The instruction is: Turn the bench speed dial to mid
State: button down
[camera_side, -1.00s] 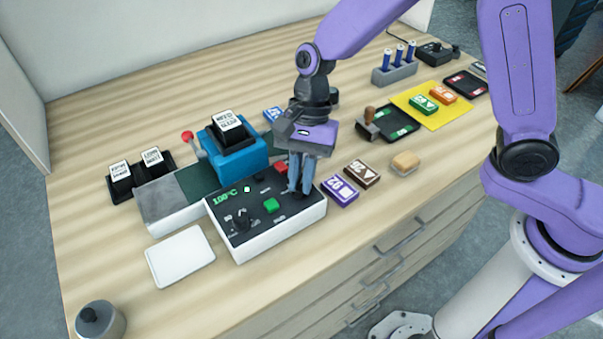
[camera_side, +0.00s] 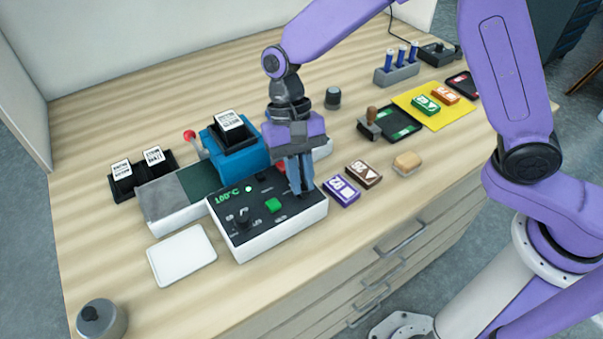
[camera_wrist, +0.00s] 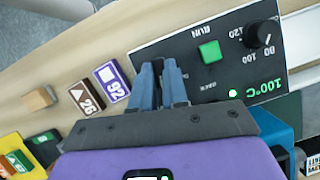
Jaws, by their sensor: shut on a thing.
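The black control panel (camera_side: 225,205) in a white box sits near the front of the bench. It has a green "100°C" readout (camera_wrist: 264,88), a green RUN button (camera_wrist: 209,51) and a black temperature knob (camera_side: 243,217) at its left end in the side view. My gripper (camera_side: 303,192) points down at the panel's right end. In the wrist view its blue fingers (camera_wrist: 162,68) are close together at the panel's edge. They are shut on the speed dial, which they hide almost wholly, so its pointer and setting cannot be read.
A blue stamping unit (camera_side: 240,155) with a red-knobbed lever stands behind the panel. A white plate (camera_side: 181,256) lies to the left. Purple (camera_side: 341,191) and brown (camera_side: 364,173) blocks and a tan block (camera_side: 407,163) lie close to the right.

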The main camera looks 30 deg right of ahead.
jog(key=shift+n+h, duration=0.5)
jog(key=shift+n, duration=0.6)
jog(key=shift+w, duration=0.1)
jog(key=c, duration=1.1)
grip_release()
jog(key=shift+c, duration=0.2)
jog(key=v, duration=1.7)
jog(key=shift+r, duration=0.2)
jog(key=s+d+f+n+t, duration=0.1)
jog(key=s+d+f+n, duration=0.2)
jog(key=s+d, duration=0.5)
jog(key=s+d+f+n+t, duration=0.2)
jog(key=s+d+n, duration=0.3)
jog(key=s+d, duration=0.3)
jog(key=s+d+f+n+t, duration=0.1)
jog(key=s+d+f+n, duration=0.3)
jog(key=s+d, duration=0.4)
jog(key=shift+s+d+n+t, duration=0.3)
jog(key=shift+s+n, duration=0.1)
jog(key=shift+s, duration=0.15)
